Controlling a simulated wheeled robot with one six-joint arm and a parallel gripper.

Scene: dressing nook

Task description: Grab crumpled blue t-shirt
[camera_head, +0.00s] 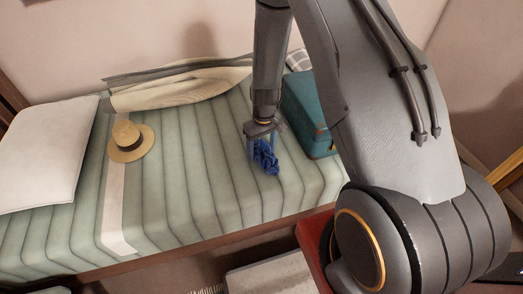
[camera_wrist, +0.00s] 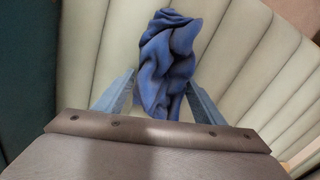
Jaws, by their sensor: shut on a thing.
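The crumpled blue t-shirt (camera_head: 265,157) hangs bunched at my gripper, over the green striped bed cover, in the head view. In the wrist view the blue t-shirt (camera_wrist: 166,60) stands between the two fingers. My gripper (camera_head: 264,132) points down at the bed and is shut on the t-shirt. In the wrist view my gripper (camera_wrist: 158,98) has one finger on each side of the cloth. I cannot tell whether the t-shirt's lower end touches the bed cover.
The striped bed (camera_head: 190,190) carries a straw hat (camera_head: 130,141), a white pillow (camera_head: 45,153), a folded beige cloth-like item (camera_head: 185,88) and a teal case (camera_head: 305,115) just right of my gripper.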

